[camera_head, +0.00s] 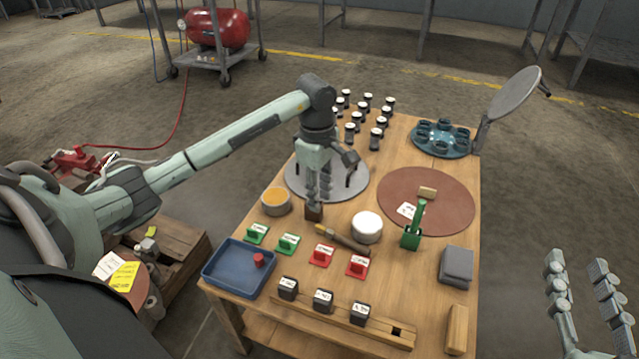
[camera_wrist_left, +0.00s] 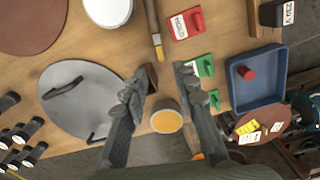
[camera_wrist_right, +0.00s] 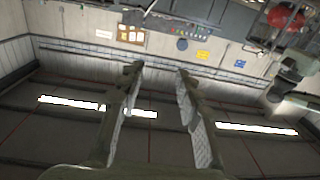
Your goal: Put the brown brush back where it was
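The brush (camera_head: 345,237) lies on the wooden table beside the white round tub (camera_head: 367,227). It also shows in the left wrist view (camera_wrist_left: 153,25), its pale yellowish end toward the gripper. My left gripper (camera_head: 318,200) points down over the table, left of the brush and apart from it. In the left wrist view its fingers (camera_wrist_left: 162,84) are spread. A small dark brown block (camera_head: 314,213) is at its fingertips, close to one finger in the left wrist view (camera_wrist_left: 151,77); I cannot tell whether they touch. My right gripper (camera_head: 583,270) is open and empty, off the table's right side.
An orange-filled tin (camera_head: 276,201) and a grey disc with handles (camera_head: 300,184) are close to my left gripper. Green and red labelled pieces (camera_head: 321,256) and a blue tray (camera_head: 240,268) lie nearer. A green holder (camera_head: 411,238) stands right of the tub.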

